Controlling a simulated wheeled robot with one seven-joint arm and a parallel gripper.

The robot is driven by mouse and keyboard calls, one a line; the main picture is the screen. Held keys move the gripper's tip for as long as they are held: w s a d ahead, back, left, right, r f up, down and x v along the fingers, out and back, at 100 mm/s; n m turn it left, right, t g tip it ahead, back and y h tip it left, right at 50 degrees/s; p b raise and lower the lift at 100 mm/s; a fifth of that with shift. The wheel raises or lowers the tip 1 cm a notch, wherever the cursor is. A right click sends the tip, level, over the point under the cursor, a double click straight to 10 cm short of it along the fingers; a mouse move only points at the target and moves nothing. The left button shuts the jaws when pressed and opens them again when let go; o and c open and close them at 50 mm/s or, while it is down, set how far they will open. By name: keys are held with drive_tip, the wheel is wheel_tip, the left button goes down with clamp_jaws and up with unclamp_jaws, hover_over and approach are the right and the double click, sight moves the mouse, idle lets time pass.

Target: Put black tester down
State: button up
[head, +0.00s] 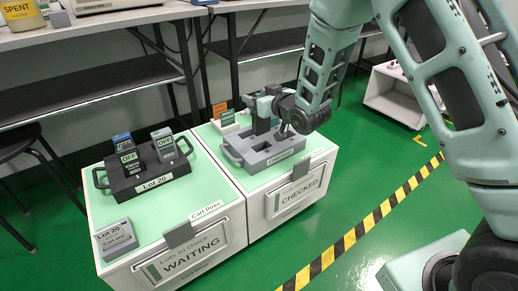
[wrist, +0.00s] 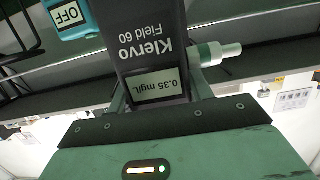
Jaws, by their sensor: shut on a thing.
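My gripper (head: 264,103) is shut on the black tester (head: 262,121) and holds it upright at the grey tray (head: 284,153) on the CHECKED cart. I cannot tell whether its lower end touches the tray. In the wrist view the black tester (wrist: 152,45) fills the middle, marked "Klervo Field 60" with a 0.35 mg/L display. A white and green piece (wrist: 218,53) shows beside it. The grey tray has dark empty slots at its left; its right part is partly hidden by my arm.
A black tray (head: 133,190) marked Lot 20 holds testers with OFF displays on the WAITING cart (head: 205,200). A grey Lot 20 block (head: 116,238) stands in front. A blue OFF tester (wrist: 70,15) shows in the wrist view.

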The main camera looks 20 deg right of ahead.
wheel_tip(320, 180, down, 9)
drive_tip(key=b, duration=0.4)
drive_tip(key=shift+f, duration=0.15)
drive_tip(key=shift+b, duration=0.3)
drive_tip(key=shift+f, duration=0.15)
drive_tip(key=o, duration=1.4)
drive_tip(key=shift+o, duration=0.2)
